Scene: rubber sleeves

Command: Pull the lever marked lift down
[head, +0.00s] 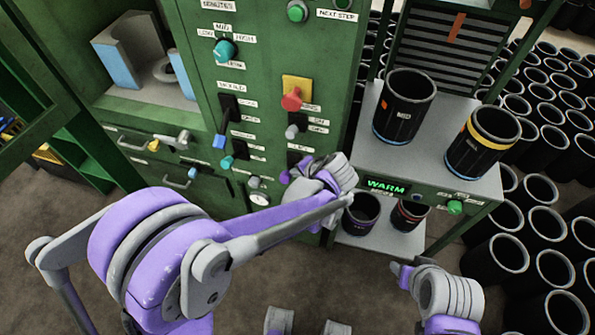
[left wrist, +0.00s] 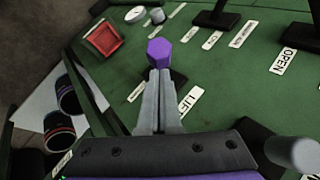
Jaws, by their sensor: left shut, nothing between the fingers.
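A lever with a purple six-sided knob (left wrist: 159,52) stands out from the green panel in the left wrist view. A white label reading LIFT (left wrist: 188,101) is beside the fingers there, partly cut off from sight. My left gripper (left wrist: 159,73) is shut and empty, its fingertips right at the knob's near edge; I cannot tell whether they touch it. In the head view my left gripper (head: 290,178) is at the lower part of the green control panel (head: 266,75), where my wrist hides most of the lever area.
Other controls crowd the panel: a red knob on a yellow plate (head: 292,99), a blue-tipped lever (head: 220,141) and a teal dial (head: 225,50). Black sleeves (head: 404,105) stand on a grey shelf at the right, above a green WARM display (head: 386,186).

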